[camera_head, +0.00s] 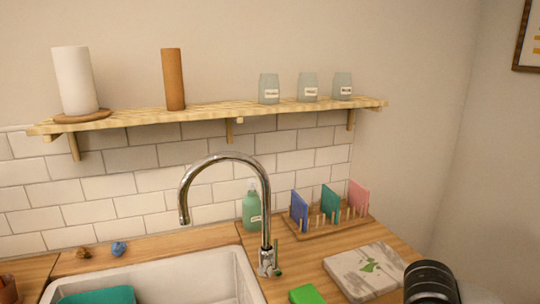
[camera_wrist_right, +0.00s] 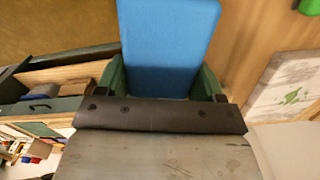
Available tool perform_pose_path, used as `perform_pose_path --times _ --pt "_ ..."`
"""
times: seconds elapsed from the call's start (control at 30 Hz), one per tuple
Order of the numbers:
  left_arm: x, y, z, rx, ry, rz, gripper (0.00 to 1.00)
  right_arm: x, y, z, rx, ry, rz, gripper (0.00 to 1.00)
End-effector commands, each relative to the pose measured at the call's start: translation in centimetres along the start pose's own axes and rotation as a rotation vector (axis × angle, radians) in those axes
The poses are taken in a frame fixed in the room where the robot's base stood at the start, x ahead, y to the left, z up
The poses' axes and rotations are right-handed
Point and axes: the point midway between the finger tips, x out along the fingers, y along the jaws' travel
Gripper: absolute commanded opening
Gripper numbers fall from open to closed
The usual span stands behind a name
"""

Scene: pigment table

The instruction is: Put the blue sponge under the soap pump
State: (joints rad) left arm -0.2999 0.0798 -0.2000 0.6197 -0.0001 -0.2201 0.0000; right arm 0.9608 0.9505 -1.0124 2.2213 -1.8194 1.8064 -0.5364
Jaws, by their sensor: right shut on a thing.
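A blue sponge (camera_wrist_right: 168,35) fills the top middle of the right wrist view. My right gripper (camera_wrist_right: 162,68) is shut on it, with one finger at each side of its lower end. The held sponge is not visible in the head view, where only a dark part of my right arm shows at the lower right. The soap pump (camera_head: 252,210) is a green bottle with a pale top, upright on the wooden counter behind the tap. My left gripper is in neither view.
The tap (camera_head: 266,215) arches beside the pump, over the white sink (camera_head: 195,275). A rack (camera_head: 325,223) with blue, teal and pink pieces stands right of the pump. A marble board (camera_head: 365,272) and a green block (camera_head: 306,295) lie in front. A shelf (camera_head: 210,116) hangs above.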

Motion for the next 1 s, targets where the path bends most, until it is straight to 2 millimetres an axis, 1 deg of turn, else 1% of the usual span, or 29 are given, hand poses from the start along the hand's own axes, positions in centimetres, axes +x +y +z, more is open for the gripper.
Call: perform_pose_path --times 0.1,0.3,0.5,0.6,0.7,0.83,1.0 --pt "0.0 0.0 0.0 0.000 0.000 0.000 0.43 0.9 0.0 0.6 -0.273 -0.001 0.001 0.46" --pt "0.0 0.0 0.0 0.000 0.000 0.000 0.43 2.5 0.1 1.5 -0.746 0.000 0.000 0.46" --pt "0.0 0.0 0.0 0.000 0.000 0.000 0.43 3.7 0.3 2.2 -1.159 0.001 0.000 0.46" --pt "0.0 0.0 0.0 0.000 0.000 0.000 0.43 4.2 0.3 2.4 -1.304 0.002 -0.001 0.46" --pt "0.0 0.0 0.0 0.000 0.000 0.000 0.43 4.5 0.4 2.6 -1.401 0.001 -0.001 0.46" --pt "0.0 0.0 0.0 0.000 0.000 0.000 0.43 4.6 0.4 2.7 -1.457 0.003 -0.003 0.46" --pt "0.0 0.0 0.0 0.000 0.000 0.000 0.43 4.6 0.4 2.7 -1.464 0.002 -0.002 0.46"
